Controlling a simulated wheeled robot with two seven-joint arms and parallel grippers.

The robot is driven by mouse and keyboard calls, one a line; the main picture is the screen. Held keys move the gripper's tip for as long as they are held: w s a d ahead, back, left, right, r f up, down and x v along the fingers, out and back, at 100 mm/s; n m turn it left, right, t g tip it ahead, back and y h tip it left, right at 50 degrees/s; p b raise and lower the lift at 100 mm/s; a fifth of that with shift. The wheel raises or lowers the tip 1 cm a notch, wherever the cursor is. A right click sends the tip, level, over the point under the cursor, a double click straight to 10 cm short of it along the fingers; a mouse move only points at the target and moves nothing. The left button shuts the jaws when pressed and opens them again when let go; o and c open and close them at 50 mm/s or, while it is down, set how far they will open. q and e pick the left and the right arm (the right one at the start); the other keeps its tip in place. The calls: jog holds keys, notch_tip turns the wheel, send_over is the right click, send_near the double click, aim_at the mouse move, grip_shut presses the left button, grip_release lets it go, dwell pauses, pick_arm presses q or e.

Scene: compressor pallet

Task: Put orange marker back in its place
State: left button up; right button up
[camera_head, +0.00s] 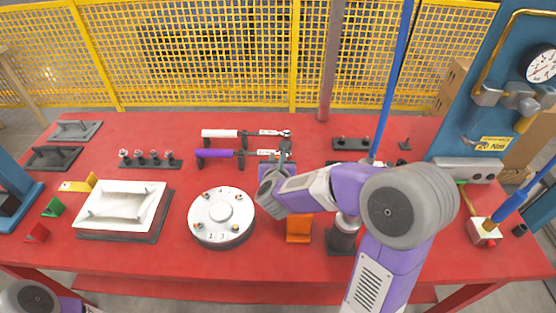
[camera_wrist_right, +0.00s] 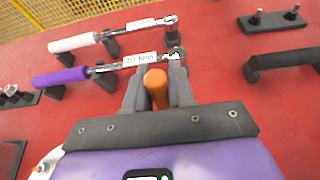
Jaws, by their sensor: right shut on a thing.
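My right gripper (camera_head: 284,152) reaches over the middle of the table, close to the torque wrenches. In the right wrist view its fingers (camera_wrist_right: 157,80) are shut on the orange marker (camera_wrist_right: 156,84), whose rounded end shows between them. The marker is hidden in the head view. An orange block-like stand (camera_head: 299,229) is on the table below my right forearm, partly covered by it. My left gripper is out of view; only part of my left arm shows at the bottom left corner.
White-handled (camera_head: 220,133) and purple-handled (camera_head: 215,153) wrenches rest on black supports near the gripper. A round white flange (camera_head: 221,214) stands to its left and a white tray (camera_head: 122,207) farther left. Green (camera_head: 53,207) and red (camera_head: 37,233) stands are at the far left.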

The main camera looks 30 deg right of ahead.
jog(key=shift+f+b, duration=0.45)
jog(key=shift+b, duration=0.05)
jog(key=o, duration=1)
jog(key=shift+r, duration=0.1)
jog(key=p+v, duration=0.1)
jog(key=v, duration=0.6)
jog(key=shift+s+a+p, duration=0.2)
jog(key=shift+s+p, duration=0.05)
jog(key=shift+p, duration=0.15)
